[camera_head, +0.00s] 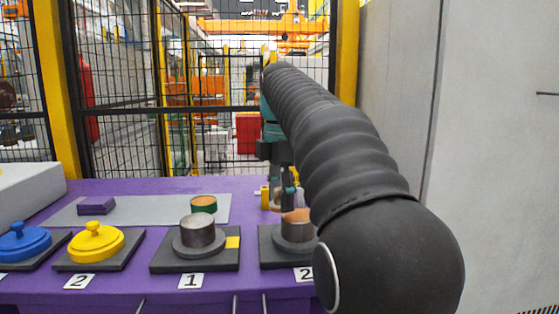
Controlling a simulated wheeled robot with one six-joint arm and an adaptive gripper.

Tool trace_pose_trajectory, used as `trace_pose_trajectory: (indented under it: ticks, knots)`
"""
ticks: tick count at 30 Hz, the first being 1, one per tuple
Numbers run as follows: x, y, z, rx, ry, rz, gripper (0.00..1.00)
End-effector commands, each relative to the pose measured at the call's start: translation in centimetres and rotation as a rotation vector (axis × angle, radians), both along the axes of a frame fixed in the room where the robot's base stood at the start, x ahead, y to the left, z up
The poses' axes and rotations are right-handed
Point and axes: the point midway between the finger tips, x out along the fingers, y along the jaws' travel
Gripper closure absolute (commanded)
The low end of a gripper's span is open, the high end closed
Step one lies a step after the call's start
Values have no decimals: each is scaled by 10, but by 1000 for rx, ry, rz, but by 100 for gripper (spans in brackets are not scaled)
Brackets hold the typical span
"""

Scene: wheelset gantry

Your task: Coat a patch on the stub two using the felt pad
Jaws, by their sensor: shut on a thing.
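Stub two (293,232) is a short grey cylinder on a flanged base at the right of the table, behind the card marked 2. Its top looks orange-brown, and my arm covers its right side. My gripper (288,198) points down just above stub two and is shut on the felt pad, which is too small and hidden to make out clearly. I cannot tell whether the pad touches the stub's top. A green round tin (203,208) with a brown top stands on the grey mat behind stub one (199,236).
On the purple table (120,290), a yellow lidded disc (96,243) and a blue one (23,243) sit on dark plates at left. A purple block (96,206) lies on the grey mat (150,209). Yellow fittings (265,197) stand near my gripper. A mesh fence rises behind.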

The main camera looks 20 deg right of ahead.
Motion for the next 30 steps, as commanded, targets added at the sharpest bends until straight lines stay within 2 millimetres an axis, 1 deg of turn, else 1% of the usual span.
trace_pose_trajectory:
  ticks: [1,4,5,18,23,30]
  knots:
    - [0,0,10,0,-1,1,80]
    - [0,1,18,0,-1,2,80]
    - [1,1,18,-1,-2,3,80]
    - [2,5,56,-1,-2,11,80]
    - [1,6,63,-1,-2,12,80]
    - [1,6,63,-1,-1,12,80]
